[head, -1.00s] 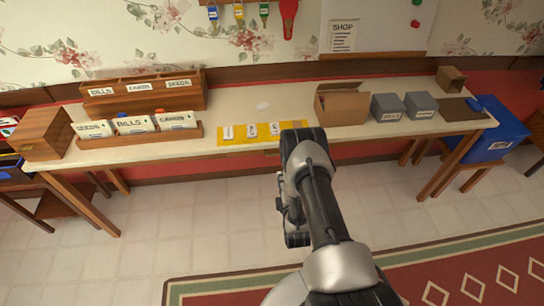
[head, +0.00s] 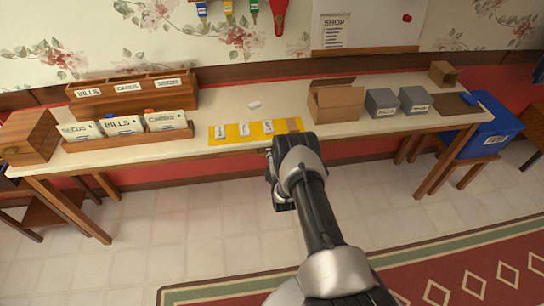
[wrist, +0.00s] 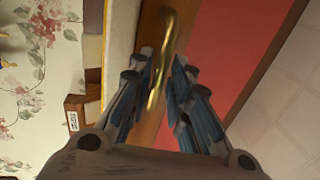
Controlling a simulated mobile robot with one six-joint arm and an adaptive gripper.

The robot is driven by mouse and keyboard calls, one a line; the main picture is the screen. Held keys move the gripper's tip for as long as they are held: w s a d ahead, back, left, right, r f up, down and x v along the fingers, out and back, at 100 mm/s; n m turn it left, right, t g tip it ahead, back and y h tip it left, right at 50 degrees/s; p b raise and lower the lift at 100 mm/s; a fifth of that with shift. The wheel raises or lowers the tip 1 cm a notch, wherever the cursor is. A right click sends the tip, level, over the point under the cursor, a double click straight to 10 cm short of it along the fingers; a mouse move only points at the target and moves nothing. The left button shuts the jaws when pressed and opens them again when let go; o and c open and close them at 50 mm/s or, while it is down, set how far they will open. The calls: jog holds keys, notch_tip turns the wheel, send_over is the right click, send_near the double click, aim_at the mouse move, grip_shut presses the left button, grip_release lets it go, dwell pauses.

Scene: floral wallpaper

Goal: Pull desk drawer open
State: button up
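The desk (head: 230,103) stands along the wall with a pale top and wooden edge. In the wrist view a brass handle (wrist: 166,45) sits on a wooden drawer front (wrist: 147,25) under the desk's edge. My gripper (wrist: 161,68) is open, with one finger on each side of the handle; the handle shows between the fingertips, with narrow gaps beside it. I cannot tell whether either finger touches it. In the head view my arm reaches the desk's front edge near the middle and hides the handle and fingertips. The drawer looks closed, flush below the top.
On the desk are a wooden file rack (head: 128,127), a wooden cabinet (head: 28,138), a yellow mat (head: 218,137), an open cardboard box (head: 335,102) and grey boxes (head: 381,103). A blue bin (head: 490,130) stands at the right. The tiled floor before the desk is clear.

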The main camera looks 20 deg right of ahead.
jog(key=shift+x, duration=0.9)
jog(key=shift+c, duration=0.2)
grip_shut()
